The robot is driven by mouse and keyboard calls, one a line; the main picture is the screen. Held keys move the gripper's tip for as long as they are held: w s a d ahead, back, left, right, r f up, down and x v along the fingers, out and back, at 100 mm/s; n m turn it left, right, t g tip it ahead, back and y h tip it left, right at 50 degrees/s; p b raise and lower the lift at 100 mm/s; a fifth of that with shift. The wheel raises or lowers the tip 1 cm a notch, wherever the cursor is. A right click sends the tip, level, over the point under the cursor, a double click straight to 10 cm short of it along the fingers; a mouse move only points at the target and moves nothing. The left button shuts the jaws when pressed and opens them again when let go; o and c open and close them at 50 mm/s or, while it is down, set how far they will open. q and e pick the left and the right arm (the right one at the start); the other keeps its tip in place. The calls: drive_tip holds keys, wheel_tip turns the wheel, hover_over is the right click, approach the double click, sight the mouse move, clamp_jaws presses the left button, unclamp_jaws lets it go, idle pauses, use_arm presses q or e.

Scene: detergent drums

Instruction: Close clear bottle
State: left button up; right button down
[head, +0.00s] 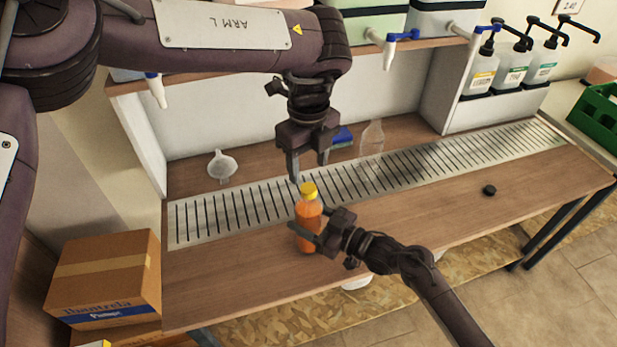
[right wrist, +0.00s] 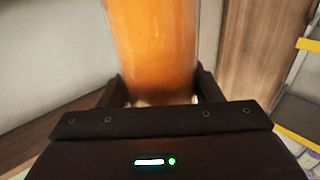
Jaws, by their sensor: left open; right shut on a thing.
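A clear bottle (head: 309,221) with orange contents and a yellow cap (head: 308,190) stands upright at the front of the wooden counter. My right gripper (head: 309,236) is shut on its body from the right; the orange bottle body (right wrist: 152,45) also fills the space between the fingers in the right wrist view. My left gripper (head: 308,174) points down just above the yellow cap, with its fingers apart. I cannot tell whether the cap is seated fully. An empty clear bottle (head: 371,146) stands behind on the counter, and a black cap (head: 489,190) lies at the right.
A slotted metal drain strip (head: 437,160) runs along the counter. A white funnel (head: 222,165) and a blue sponge (head: 342,136) lie at the back. Several pump bottles (head: 513,66) stand at upper right, near a green crate (head: 600,118). A cardboard box (head: 106,278) is at lower left.

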sight(321, 225)
use_arm(q)
wheel_tip(321, 225, up, 6)
idle(0.4)
use_arm(e)
drive_tip(key=shift+c, duration=1.8)
unclamp_jaws()
use_arm(q)
drive_tip(key=shift+f+b, duration=0.45)
use_arm(e)
drive_tip(key=v, duration=0.8)
drive_tip(key=shift+w+a, duration=0.1)
